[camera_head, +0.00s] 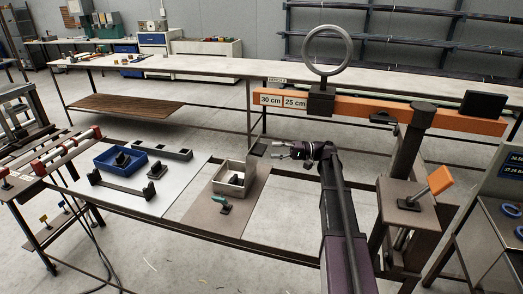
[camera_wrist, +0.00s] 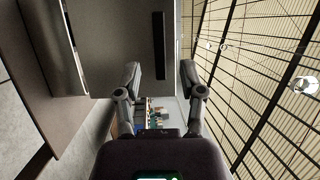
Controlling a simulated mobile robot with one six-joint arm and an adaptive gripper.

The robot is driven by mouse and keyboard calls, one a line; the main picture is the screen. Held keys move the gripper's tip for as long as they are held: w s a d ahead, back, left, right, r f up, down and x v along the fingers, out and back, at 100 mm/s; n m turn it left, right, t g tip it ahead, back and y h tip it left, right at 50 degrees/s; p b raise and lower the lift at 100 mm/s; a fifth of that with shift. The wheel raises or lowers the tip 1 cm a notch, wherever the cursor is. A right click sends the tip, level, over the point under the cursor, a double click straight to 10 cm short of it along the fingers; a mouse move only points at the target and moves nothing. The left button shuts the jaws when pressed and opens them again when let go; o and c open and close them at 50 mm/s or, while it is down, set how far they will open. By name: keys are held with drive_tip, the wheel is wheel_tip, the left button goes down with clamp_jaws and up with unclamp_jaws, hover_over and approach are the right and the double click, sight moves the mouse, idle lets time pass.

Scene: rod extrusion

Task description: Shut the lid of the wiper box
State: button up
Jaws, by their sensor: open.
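The wiper box is most likely the small pale open-topped box (camera_head: 231,178) on the brown board, with dark things inside. A dark upright plate (camera_head: 258,149) stands at its back right and looks like its raised lid; how it joins the box is unclear. My gripper (camera_head: 278,150) is open and empty, just right of this plate, its fingers pointing left. In the wrist view, my two fingers (camera_wrist: 160,73) are spread apart. A grey-brown panel with a dark strip (camera_wrist: 159,45) lies beyond them; I cannot tell whether it is the lid.
A blue bin (camera_head: 120,158) and black brackets (camera_head: 122,190) sit on the white board to the left.

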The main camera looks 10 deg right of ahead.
sight(265, 150)
drive_tip(key=shift+w+a+r, duration=0.1)
drive_tip(key=shift+w+a, duration=0.1)
drive_tip(key=shift+a, duration=1.15)
drive_tip(key=shift+w+a+r, duration=0.1)
drive_tip(key=shift+w+a, duration=0.05)
drive_tip(key=shift+a, duration=1.15)
clamp_jaws()
